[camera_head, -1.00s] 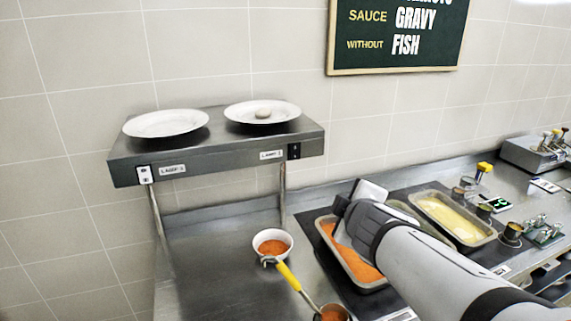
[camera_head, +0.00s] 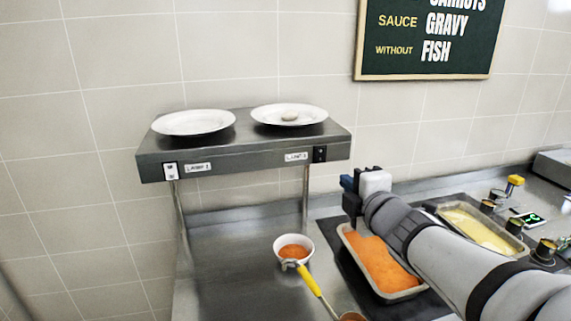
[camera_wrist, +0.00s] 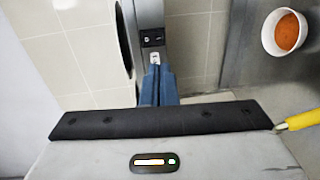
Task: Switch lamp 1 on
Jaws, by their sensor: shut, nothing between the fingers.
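A grey metal shelf (camera_head: 240,158) carries two switches on its front edge. A white switch (camera_head: 171,171) is at the left end and a black switch (camera_head: 320,153) at the right end. Each has a small label beside it, the left label (camera_head: 198,167) and the right label (camera_head: 296,156); their numbers are too small to read surely. My gripper (camera_head: 347,183) is shut and empty, just right of and below the shelf's right end. In the wrist view its blue fingers (camera_wrist: 158,78) point at the shelf edge, near a dark switch panel (camera_wrist: 152,38). Contact cannot be told.
Two white plates (camera_head: 193,123) stand on the shelf, the right one (camera_head: 272,106) holding a small pale item. Below are a bowl of orange sauce (camera_head: 294,240), a yellow-handled ladle (camera_head: 310,280), an orange-filled tray (camera_head: 350,233) and a yellow-filled tray (camera_head: 515,247).

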